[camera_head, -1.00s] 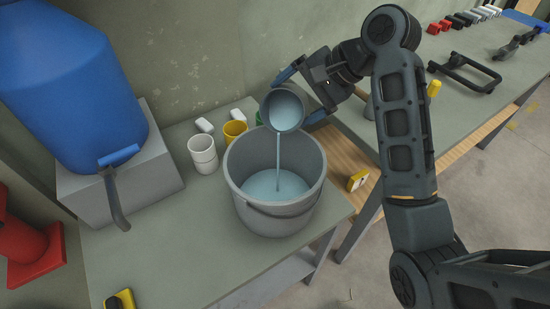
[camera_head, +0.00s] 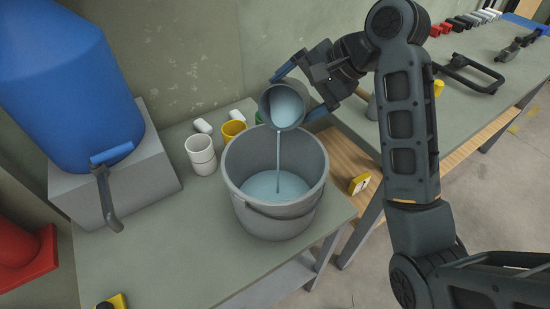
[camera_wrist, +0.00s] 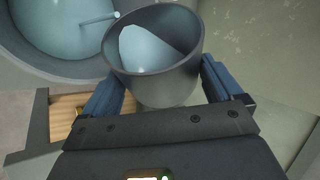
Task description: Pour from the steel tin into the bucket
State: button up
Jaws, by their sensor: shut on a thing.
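The steel tin (camera_head: 268,103) is tilted above the bucket, its mouth facing down and toward the head camera. A thin stream of pale blue liquid (camera_head: 279,150) runs from its lip into the grey bucket (camera_head: 274,215). Pale blue liquid covers the bucket's bottom. My gripper (camera_head: 296,90) is shut on the tin, with one blue finger on each side of it. In the wrist view the tin (camera_wrist: 153,85) sits between the fingers with liquid inside, and part of the bucket (camera_wrist: 35,75) shows at the upper left.
A blue barrel (camera_head: 65,90) with a tap stands on a grey block (camera_head: 135,185) at the left.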

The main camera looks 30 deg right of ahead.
jog(key=shift+s+a+r+b, duration=0.1)
jog(key=shift+b, duration=0.45)
jog(key=shift+s+a, duration=0.25)
jog(key=shift+a, duration=0.05)
dwell(0.5)
